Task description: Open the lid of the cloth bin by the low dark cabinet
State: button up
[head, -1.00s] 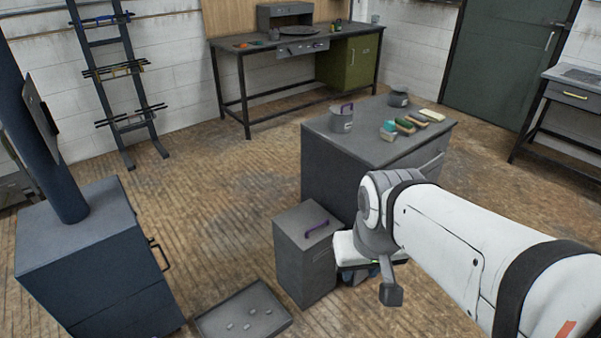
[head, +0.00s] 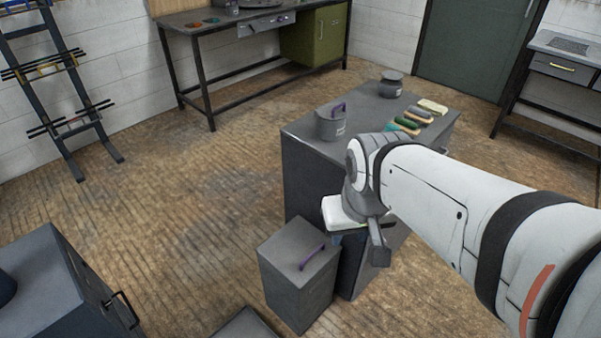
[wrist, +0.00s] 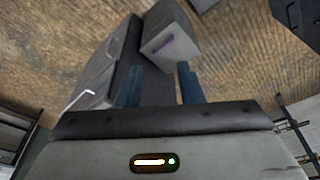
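The cloth bin (head: 290,290) is a grey box on the floor against the near left side of the low dark cabinet (head: 310,180). Its flat lid (head: 290,248) is closed and carries a purple bar handle (head: 312,257). In the wrist view the bin (wrist: 158,27) and its purple handle (wrist: 163,49) lie beyond the fingers. My gripper (wrist: 160,68) is open, with two blue fingers apart and nothing between them. In the head view it is mostly hidden by my wrist, above and right of the bin, apart from the handle.
A dark stove (head: 50,290) is at lower left, a tray (head: 246,326) at the bottom edge. Floor left of the bin is clear.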

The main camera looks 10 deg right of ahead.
jog(key=m+y+b, duration=0.1)
jog(key=m+b, duration=1)
jog(key=b, duration=0.5)
send_over(315, 251)
jog(key=s+d, duration=0.1)
jog(key=s, duration=0.1)
jog(key=s+d+f+x, duration=0.1)
jog(key=s+x, duration=0.2)
jog(key=x, duration=1)
jog(key=s+d+f+x, duration=0.1)
jog(key=s+x, duration=0.2)
jog(key=x, duration=0.9)
jog(key=s+d+x, duration=0.1)
jog(key=s+x, duration=0.2)
jog(key=x, duration=1)
jog(key=shift+g, duration=0.4)
jog(key=f, duration=0.2)
jog(key=w+f+b, duration=0.1)
jog(key=f, duration=0.1)
jog(key=w+f, duration=0.1)
jog(key=f, duration=0.2)
jog(key=shift+a+b, duration=0.1)
jog(key=shift+b, duration=0.2)
jog(key=shift+w+a+f, duration=0.1)
jog(key=shift+f, duration=0.55)
jog(key=shift+c, duration=0.4)
grip_shut()
